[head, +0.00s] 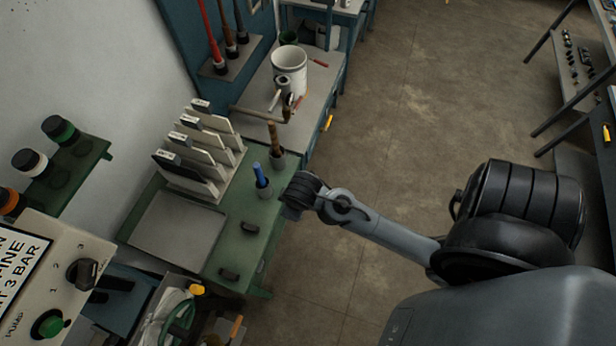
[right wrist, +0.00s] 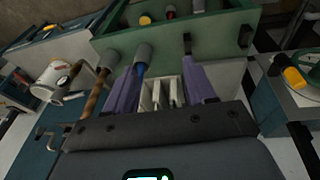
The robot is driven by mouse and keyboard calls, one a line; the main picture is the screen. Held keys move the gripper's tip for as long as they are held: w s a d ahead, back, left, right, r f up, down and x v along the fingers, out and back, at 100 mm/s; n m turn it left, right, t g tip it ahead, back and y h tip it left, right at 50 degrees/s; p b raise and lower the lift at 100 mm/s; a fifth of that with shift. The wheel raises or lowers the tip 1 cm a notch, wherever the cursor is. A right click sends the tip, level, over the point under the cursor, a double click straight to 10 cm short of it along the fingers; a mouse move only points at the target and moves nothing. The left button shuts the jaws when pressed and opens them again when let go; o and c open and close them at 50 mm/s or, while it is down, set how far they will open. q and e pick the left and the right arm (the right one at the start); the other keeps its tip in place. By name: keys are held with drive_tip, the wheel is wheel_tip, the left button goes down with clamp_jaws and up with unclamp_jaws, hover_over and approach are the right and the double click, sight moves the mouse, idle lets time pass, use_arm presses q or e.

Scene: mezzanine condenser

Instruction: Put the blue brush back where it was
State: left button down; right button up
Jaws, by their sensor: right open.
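My right gripper (head: 292,207) is just right of the cup in the head view. It also shows in the right wrist view (right wrist: 163,72), its two purple fingers apart and holding nothing. I cannot tell whether a finger touches the brush. My left gripper is not in view.
A brown brush (head: 273,138) stands in a second grey cup (head: 277,160) behind. A rack with white plates (head: 196,152) and a shallow grey tray (head: 178,232) are to the left. The floor on the right is open.

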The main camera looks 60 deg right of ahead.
drive_tip(key=s+a+r+t+y, duration=0.1)
drive_tip(key=s+a+r, duration=0.3)
drive_tip(key=s, duration=0.3)
drive_tip(key=shift+r, duration=0.45)
drive_tip(key=shift+s+a, duration=0.1)
idle(0.6)
